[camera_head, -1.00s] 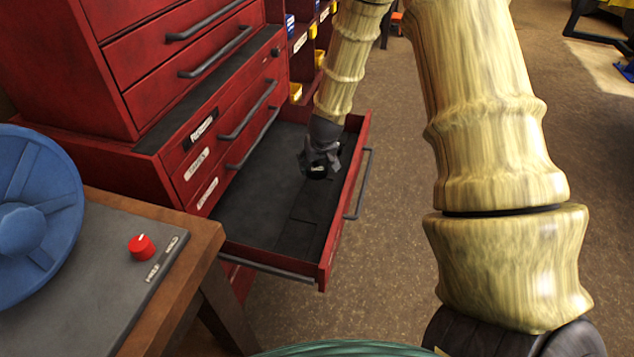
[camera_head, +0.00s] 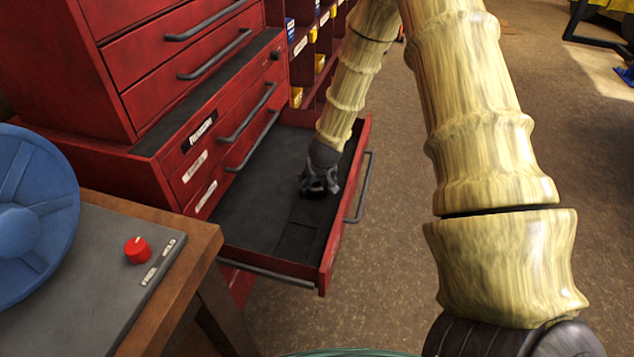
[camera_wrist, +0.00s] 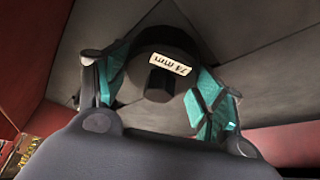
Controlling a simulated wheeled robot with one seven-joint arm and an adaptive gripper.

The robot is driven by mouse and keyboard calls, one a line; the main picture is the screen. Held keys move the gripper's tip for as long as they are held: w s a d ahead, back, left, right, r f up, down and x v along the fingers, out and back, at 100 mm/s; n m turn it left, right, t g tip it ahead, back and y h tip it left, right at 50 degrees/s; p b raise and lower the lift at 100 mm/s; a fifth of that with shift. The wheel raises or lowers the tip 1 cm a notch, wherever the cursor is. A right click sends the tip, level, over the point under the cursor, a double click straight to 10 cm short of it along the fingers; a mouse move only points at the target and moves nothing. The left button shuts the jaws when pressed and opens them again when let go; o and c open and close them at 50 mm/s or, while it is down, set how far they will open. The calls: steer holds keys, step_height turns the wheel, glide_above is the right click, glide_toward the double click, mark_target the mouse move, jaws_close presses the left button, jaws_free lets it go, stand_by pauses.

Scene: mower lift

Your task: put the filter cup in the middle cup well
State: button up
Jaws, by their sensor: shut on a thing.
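A round black filter cup (camera_wrist: 158,45) with a white "74 mm" label shows in the wrist view between the teal finger pads. My gripper (camera_wrist: 160,88) is shut on it. In the head view my gripper (camera_head: 319,187) is low inside the open red drawer (camera_head: 326,262), near its right wall, and the cup can hardly be told from the dark fingers. Darker rectangular outlines (camera_head: 300,238) show on the drawer floor just nearer than my gripper. I cannot make out separate cup wells or which is the middle one. I cannot tell whether the cup touches the floor.
The drawer's right wall, with a grey handle (camera_head: 360,187), stands close to my gripper. The red cabinet (camera_head: 185,160) rises at left. A wooden-edged bench (camera_head: 205,240) with a red knob (camera_head: 138,250) and blue wheel (camera_head: 30,215) is at near left. The drawer's left floor looks clear.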

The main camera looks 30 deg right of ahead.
steer(key=o, duration=1.2)
steer(key=p+v, duration=0.1)
steer(key=v, duration=1.1)
steer(key=shift+r+p, duration=0.2)
steer(key=shift+p, duration=0.15)
